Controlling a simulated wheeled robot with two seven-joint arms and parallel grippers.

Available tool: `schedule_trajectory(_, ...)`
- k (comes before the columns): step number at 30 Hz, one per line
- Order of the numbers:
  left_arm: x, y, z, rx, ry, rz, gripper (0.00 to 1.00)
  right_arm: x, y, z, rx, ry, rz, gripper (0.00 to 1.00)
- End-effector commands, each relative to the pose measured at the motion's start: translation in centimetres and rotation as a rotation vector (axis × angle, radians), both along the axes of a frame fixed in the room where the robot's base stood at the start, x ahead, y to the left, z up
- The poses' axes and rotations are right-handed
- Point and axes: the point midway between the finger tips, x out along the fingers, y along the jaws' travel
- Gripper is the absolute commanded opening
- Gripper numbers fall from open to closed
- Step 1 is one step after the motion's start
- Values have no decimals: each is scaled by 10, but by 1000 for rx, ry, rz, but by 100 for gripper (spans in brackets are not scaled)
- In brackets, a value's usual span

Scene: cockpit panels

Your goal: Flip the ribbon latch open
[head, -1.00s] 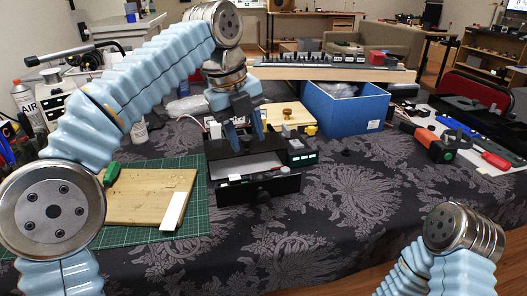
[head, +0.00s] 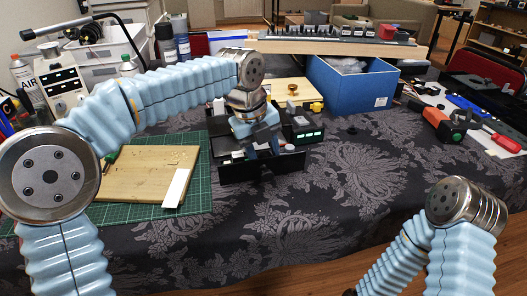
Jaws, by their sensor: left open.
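A black open-topped cockpit panel unit (head: 292,166) stands on the dark patterned cloth near the middle of the head view. Small light-coloured parts show inside it, and a module with lit green indicators (head: 308,135) is at its right. I cannot make out the ribbon latch; it is too small or hidden behind my gripper.
A wooden board (head: 143,178) with a white strip lies on the green cutting mat (head: 108,214) at left. A blue box (head: 352,88) stands behind to the right. An orange-black tool (head: 440,124) and red screwdriver (head: 506,143) lie at far right. The front cloth is clear.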

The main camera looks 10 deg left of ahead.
Motion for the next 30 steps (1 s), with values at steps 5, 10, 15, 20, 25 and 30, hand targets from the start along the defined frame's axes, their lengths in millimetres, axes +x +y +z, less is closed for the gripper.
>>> schedule_trajectory(5, 0, 0, -2, 0, 0, 0, 46, 0, 0, 0, 0, 0, 0, 43)
schedule_trajectory(10, 0, 0, -2, 0, 0, 0, 38, 0, 0, 0, 0, 0, 0, 43)
schedule_trajectory(15, 0, 0, -2, 0, 0, 0, 12, 0, 0, 0, 0, 0, 0, 43)
schedule_trajectory(20, 1, 0, -2, -5, 14, 1, 4, 0, 0, 0, 0, 0, 0, 43)
schedule_trajectory(25, 8, 2, 1, -62, 147, 5, 4, 0, 0, 0, 0, 0, 0, 43)
schedule_trajectory(30, 15, 4, 5, -135, 328, 2, 4, 0, 0, 0, 0, 0, 0, 43)
